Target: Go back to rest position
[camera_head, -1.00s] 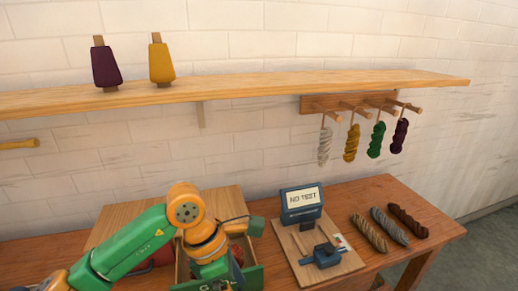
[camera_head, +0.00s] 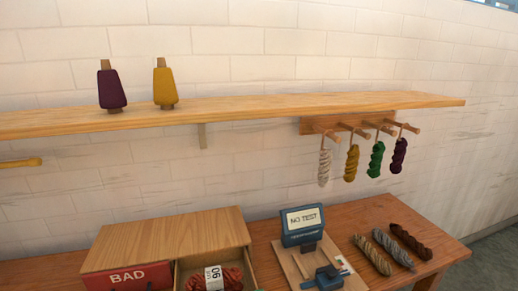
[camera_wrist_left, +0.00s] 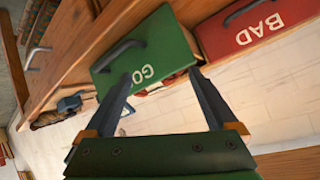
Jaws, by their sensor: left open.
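My left gripper (camera_wrist_left: 160,85) is open and empty in the left wrist view. Its two fingers stand apart in front of a green drawer front (camera_wrist_left: 150,55) whose lettering is partly hidden; I cannot tell whether they touch it. A red drawer front marked BAD (camera_wrist_left: 245,25) is beside it. Neither arm shows in the head view. There, a wooden drawer box (camera_head: 165,240) stands on the bench with an open compartment holding a red skein (camera_head: 228,279) with a paper band. The red BAD panel (camera_head: 127,277) shows at its left.
A tester reading NO TEST (camera_head: 303,220) stands on a board right of the box. Three skeins (camera_head: 388,250) lie at the bench's right. Several skeins (camera_head: 350,163) hang from pegs under the shelf (camera_head: 250,106). Two yarn cones (camera_head: 112,90) stand on the shelf.

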